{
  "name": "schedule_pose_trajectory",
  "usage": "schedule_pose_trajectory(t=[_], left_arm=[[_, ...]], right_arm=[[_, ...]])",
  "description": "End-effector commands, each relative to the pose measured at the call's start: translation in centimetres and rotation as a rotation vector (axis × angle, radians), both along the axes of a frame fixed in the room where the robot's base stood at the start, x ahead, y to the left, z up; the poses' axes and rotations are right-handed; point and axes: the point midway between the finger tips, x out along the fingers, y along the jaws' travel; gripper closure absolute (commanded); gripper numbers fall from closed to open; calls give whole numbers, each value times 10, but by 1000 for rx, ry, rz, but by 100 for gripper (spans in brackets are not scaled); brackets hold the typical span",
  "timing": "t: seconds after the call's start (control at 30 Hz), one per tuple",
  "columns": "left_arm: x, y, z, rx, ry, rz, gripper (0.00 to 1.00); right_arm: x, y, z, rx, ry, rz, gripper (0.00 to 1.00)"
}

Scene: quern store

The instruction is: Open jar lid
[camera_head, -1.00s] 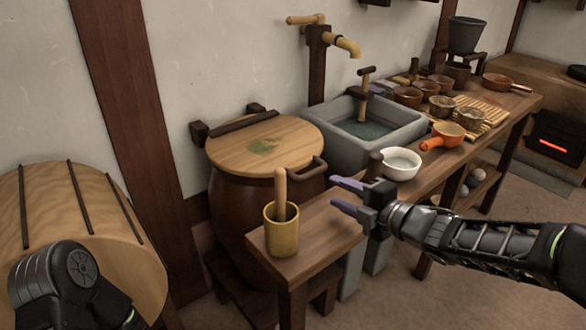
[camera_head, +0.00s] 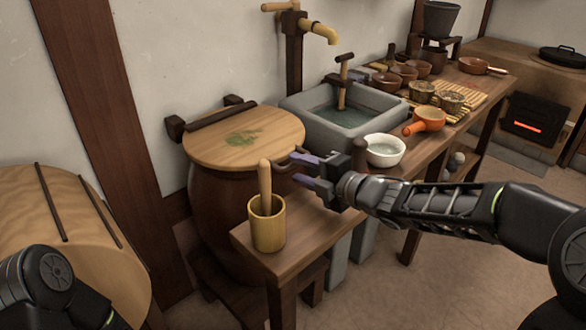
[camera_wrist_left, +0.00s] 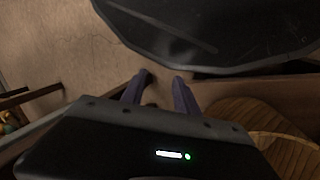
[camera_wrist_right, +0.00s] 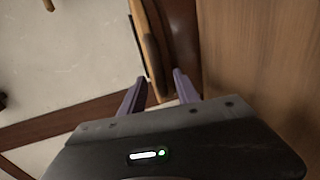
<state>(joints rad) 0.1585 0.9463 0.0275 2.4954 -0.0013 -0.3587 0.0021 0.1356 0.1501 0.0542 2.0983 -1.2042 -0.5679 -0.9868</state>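The jar (camera_head: 222,205) is a large brown rounded vessel on a low dark stand. Its round light-wood lid (camera_head: 240,139) lies flat on top, closed, with a green mark. A dark handle (camera_head: 285,162) sticks out at the lid's front right. My right gripper (camera_head: 296,168) is open at this handle, pointing left. Whether the handle is between the fingers I cannot tell. In the right wrist view the lid's edge (camera_wrist_right: 148,45) reaches toward the open fingers (camera_wrist_right: 157,87). My left gripper (camera_wrist_left: 158,82) is open and empty in its wrist view, away from the jar.
A bench (camera_head: 306,230) carries a wooden cup with a pestle (camera_head: 267,222), close below my right gripper. A stone sink (camera_head: 345,121), a white bowl (camera_head: 384,150) and an orange pan (camera_head: 428,119) stand behind. A wooden drum (camera_head: 85,240) is at left.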

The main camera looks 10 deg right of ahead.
Motion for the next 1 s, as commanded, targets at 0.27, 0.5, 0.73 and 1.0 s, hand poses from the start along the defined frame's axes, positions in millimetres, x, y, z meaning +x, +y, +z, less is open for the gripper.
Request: schedule_pose_trajectory(t=[0.27,0.5,0.73,1.0], left_arm=[[1,1,-5,1,-1,2,64],[1,1,-5,1,-1,3,64],[1,1,-5,1,-1,2,64],[1,1,-5,1,-1,2,64]], right_arm=[[22,15,-6,-1,1,0,62],[23,15,-6,-1,1,0,62],[23,15,-6,-1,1,0,79],[23,15,-6,0,1,0,100]])
